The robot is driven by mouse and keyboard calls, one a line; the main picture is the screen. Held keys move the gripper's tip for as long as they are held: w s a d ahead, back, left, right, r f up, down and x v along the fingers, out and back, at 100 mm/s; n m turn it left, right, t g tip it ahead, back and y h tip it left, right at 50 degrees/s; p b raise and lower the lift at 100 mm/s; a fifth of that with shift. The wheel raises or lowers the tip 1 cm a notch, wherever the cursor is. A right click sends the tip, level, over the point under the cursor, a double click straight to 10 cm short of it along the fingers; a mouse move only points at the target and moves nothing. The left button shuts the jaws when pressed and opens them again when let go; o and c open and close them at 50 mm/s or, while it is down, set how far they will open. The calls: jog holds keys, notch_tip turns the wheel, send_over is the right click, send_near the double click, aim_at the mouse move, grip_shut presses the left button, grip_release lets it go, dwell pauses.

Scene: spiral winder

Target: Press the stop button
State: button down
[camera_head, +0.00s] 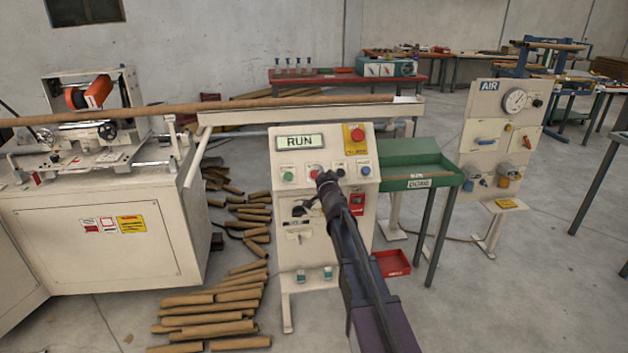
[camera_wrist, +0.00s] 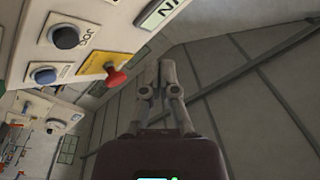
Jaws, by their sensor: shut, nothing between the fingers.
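The cream control panel (camera_head: 300,158) has a lit display (camera_head: 300,142) reading RUN. Below it is a row of buttons: a green one (camera_head: 288,176), a red one (camera_head: 316,170), a black one (camera_head: 340,170) and a blue one (camera_head: 365,171). A red mushroom button on a yellow plate (camera_head: 357,135) sits at upper right; its red head also shows in the wrist view (camera_wrist: 115,77). My gripper (camera_head: 325,180) is shut and empty, just in front of and below the red row button; contact cannot be told. In the wrist view its fingertips (camera_wrist: 160,66) are together; the red row button is not visible there.
A long tube (camera_head: 250,105) lies along the rail behind the panel. A green tray table (camera_head: 415,172) stands right of the panel, and an air station (camera_head: 500,130) further right. Cardboard tubes (camera_head: 215,318) lie on the floor to the left.

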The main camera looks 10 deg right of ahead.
aim_at(315, 175)
jog(key=shift+w+a+r, duration=0.15)
jog(key=shift+a, duration=0.05)
dwell(0.4)
jog(key=shift+w+f+b, duration=1.4)
jog(key=shift+w+f, duration=0.05)
jog(key=shift+w, duration=0.25)
jog(key=shift+w+f+b, duration=1.4)
jog(key=shift+w, duration=0.25)
jog(key=shift+w+f+b, duration=0.55)
jog(key=shift+w+b, duration=0.05)
jog(key=shift+w, duration=0.1)
dwell(0.4)
jog(key=shift+s+r, duration=0.1)
dwell(0.4)
jog(key=shift+s+r+p, duration=0.45)
jog(key=shift+s+p, duration=0.15)
